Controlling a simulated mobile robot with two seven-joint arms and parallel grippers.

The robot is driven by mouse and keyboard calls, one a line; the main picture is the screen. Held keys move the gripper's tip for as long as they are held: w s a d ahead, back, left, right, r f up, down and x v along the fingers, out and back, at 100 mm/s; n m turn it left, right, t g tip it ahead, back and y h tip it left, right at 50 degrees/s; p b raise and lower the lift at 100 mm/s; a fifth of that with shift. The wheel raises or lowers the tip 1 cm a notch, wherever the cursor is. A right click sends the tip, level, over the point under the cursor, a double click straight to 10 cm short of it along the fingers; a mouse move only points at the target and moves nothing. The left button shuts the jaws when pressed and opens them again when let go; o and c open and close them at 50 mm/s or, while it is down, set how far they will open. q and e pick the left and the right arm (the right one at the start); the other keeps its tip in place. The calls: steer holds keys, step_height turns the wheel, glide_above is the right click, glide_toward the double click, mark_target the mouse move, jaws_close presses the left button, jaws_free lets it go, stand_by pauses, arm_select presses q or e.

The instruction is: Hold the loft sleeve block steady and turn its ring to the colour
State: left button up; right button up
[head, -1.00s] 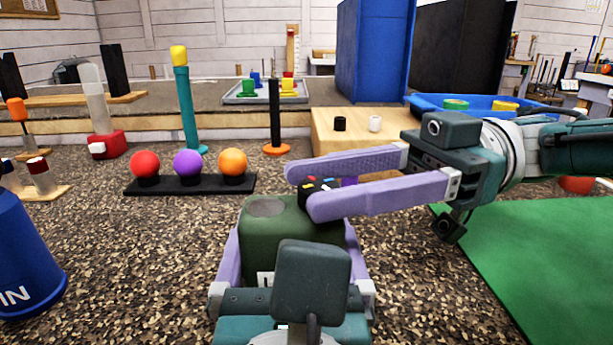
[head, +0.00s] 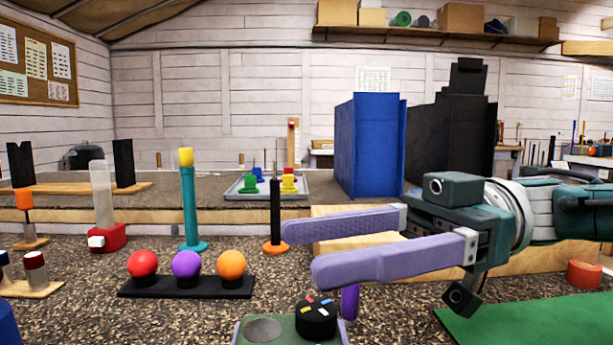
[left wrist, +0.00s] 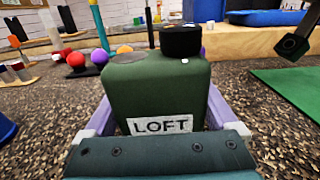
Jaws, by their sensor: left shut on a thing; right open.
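The loft sleeve block (left wrist: 150,95) is dark green with a white LOFT label in the left wrist view. Its top shows at the bottom edge of the head view (head: 286,333). A black ring (head: 317,318) with red, blue, yellow and green marks sits on its top right; it also shows in the left wrist view (left wrist: 181,42). My left gripper (left wrist: 157,108) is shut on the block, one lavender finger along each side. My right gripper (head: 300,251) is open and empty above the ring, fingers pointing left and apart from it.
A black stand (head: 186,287) with red, purple and orange balls lies behind, to the left. A teal post (head: 189,205) and a black post (head: 275,210) stand behind it. A green mat (head: 535,322) lies at right. A raised ledge (head: 90,215) runs across the back.

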steer(key=shift+r, duration=2.7)
